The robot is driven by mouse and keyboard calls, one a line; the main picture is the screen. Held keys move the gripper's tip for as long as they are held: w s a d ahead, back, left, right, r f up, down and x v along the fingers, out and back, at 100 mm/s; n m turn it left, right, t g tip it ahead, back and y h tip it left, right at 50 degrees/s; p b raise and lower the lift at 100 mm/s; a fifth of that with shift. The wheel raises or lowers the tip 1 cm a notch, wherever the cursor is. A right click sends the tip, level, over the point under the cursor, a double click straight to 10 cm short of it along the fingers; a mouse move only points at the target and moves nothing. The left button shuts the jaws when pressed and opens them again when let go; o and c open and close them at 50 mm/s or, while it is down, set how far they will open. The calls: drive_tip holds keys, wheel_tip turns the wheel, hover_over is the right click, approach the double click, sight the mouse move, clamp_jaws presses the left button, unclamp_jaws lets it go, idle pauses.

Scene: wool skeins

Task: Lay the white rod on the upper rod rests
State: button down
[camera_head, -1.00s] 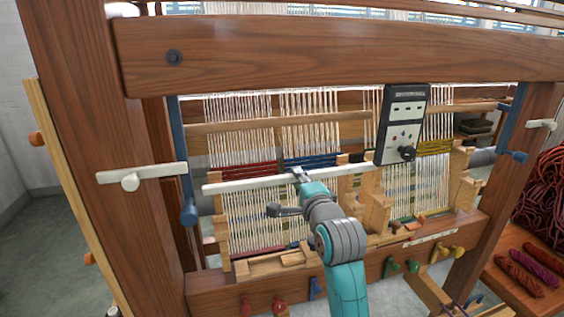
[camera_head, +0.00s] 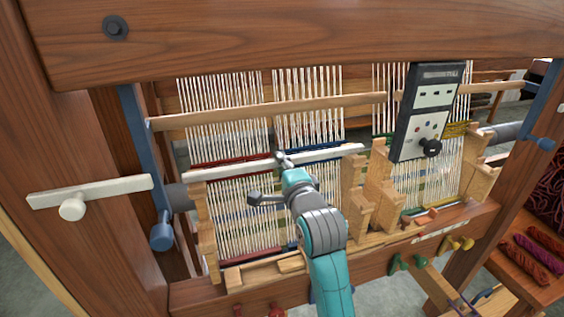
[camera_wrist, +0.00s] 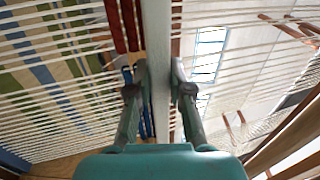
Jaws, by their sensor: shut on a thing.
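My gripper (camera_head: 284,160) is shut on the white rod (camera_head: 230,168) near its middle. In the wrist view the rod (camera_wrist: 158,60) runs between my two fingers (camera_wrist: 160,88). In the head view it lies across the front of the warp threads, sloping slightly up to the right. Its left end is near the top of the left wooden post (camera_head: 205,215). Its right end is by the top of a stepped wooden post (camera_head: 352,180), which looks like a rod rest. I cannot tell whether the rod touches either post.
A wooden bar (camera_head: 270,108) crosses the threads above the rod. A black-and-white control box (camera_head: 425,110) hangs to the right of the rod's right end. The loom's thick top beam (camera_head: 300,35) is overhead.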

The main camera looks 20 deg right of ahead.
drive_tip(key=shift+f, duration=0.3)
drive_tip(key=shift+f, duration=0.15)
drive_tip(key=c, duration=1.1)
unclamp_jaws()
drive_tip(key=s, duration=1.2)
